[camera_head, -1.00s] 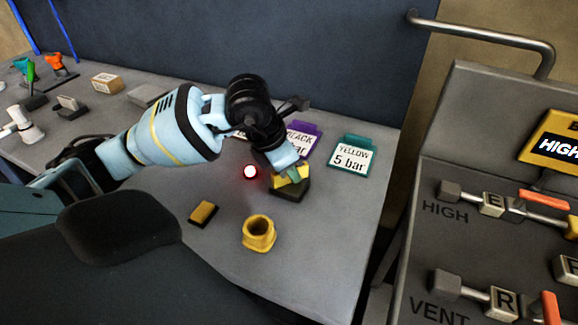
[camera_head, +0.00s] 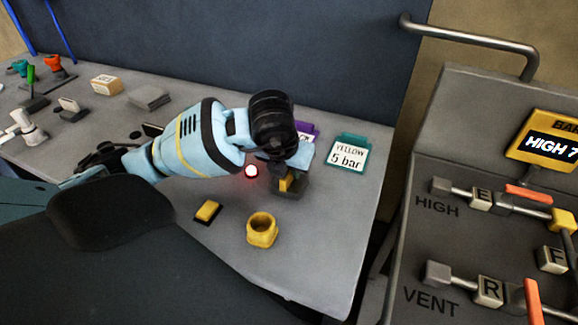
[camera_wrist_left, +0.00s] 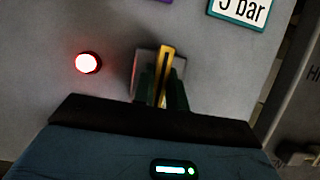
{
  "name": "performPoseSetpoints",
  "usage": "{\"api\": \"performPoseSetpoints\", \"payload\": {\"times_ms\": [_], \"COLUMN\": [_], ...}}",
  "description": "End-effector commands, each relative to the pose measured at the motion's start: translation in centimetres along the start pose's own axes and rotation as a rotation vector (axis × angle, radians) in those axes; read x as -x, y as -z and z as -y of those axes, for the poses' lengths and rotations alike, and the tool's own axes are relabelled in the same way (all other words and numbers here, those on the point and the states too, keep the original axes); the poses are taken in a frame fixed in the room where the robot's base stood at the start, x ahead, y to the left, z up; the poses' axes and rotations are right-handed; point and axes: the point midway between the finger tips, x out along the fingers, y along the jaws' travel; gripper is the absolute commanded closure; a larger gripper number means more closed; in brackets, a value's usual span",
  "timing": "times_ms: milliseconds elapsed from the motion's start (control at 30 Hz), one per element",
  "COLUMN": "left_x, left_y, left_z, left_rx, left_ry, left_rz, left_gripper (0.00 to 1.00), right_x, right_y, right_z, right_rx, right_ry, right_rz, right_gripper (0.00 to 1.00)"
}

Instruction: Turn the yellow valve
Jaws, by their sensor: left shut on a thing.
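The yellow valve (camera_head: 286,183) stands on a dark base near the right side of the grey bench, in front of the "YELLOW 5 bar" card (camera_head: 348,157). In the left wrist view its narrow yellow handle (camera_wrist_left: 166,60) points away from the gripper, over a grey base plate. My left gripper (camera_wrist_left: 162,92) is shut on the handle, with a dark green finger on each side. In the head view my wrist hides the fingers and part of the valve. My right gripper is not in view.
A red-ringed lamp (camera_head: 251,170) glows left of the valve. A hollow yellow fitting (camera_head: 262,230) and a small yellow block (camera_head: 208,211) are nearer me. A panel with levers (camera_head: 470,197) stands to the right, its display (camera_head: 552,147) reading "HIGH 7". Other items lie at left.

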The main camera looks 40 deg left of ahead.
Motion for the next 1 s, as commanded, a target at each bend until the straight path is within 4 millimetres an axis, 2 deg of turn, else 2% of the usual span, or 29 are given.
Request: {"api": "performPoseSetpoints", "payload": {"times_ms": [500,533,700,1000], "left_x": [0.01,0.00,0.00,0.19], "left_y": [-0.02,-0.02,-0.02,-0.03], "left_z": [-0.03,-0.03,-0.02,0.00], "left_rx": [0.021,0.021,0.020,0.019], "left_ry": [-0.009,-0.009,-0.008,-0.007], "left_rz": [0.000,0.000,0.000,0.001], "left_gripper": [1.00,0.85,0.65,0.65], "right_x": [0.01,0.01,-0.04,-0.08], "right_y": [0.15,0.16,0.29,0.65], "right_z": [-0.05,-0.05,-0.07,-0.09], "right_rx": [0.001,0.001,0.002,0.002], "right_ry": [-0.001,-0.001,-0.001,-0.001], "right_rz": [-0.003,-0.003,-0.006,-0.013], "right_gripper": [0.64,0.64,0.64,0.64]}}
